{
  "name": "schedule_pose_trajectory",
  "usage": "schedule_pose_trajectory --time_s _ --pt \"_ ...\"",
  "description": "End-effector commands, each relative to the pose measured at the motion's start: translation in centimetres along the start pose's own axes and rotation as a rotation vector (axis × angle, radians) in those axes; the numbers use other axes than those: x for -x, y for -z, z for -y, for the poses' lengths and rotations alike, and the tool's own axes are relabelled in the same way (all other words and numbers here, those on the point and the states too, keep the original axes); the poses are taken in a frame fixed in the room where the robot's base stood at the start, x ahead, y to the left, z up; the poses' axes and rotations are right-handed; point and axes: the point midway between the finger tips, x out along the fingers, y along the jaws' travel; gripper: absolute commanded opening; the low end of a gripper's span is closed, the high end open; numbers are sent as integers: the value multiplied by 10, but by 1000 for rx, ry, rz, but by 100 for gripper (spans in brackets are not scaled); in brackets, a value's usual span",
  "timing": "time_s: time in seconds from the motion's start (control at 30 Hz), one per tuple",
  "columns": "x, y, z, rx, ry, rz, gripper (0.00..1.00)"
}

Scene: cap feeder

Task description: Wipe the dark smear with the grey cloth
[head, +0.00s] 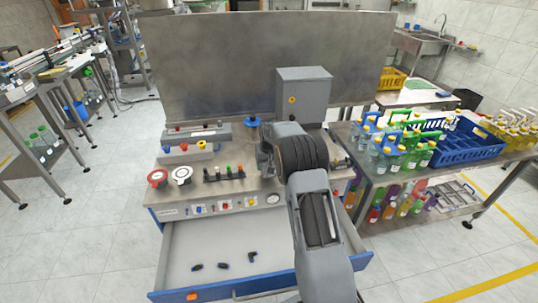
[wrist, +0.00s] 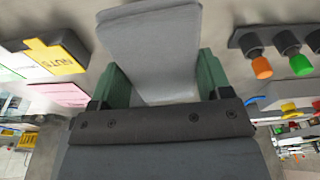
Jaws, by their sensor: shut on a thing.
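The grey cloth (wrist: 150,40) shows in the wrist view as a flat grey pad between the green fingers of my gripper (wrist: 160,78). My gripper is shut on it, and the pad sticks out past the fingers over a grey metal surface. In the head view my arm hides the gripper and the cloth, above the right half of the metal worktop (head: 225,188). I cannot make out the dark smear in either view; the arm, gripper and cloth hide part of the worktop.
A grey box (head: 303,92) stands behind my arm. An open drawer (head: 190,260) juts out in front. A blue crate (head: 465,142) and bottles stand on the right.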

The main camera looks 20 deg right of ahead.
Motion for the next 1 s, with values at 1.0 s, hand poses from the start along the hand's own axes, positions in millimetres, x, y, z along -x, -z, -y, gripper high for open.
schedule_pose_trajectory --time_s 1.0 --pt "36 6 0 0 0 -1 49"
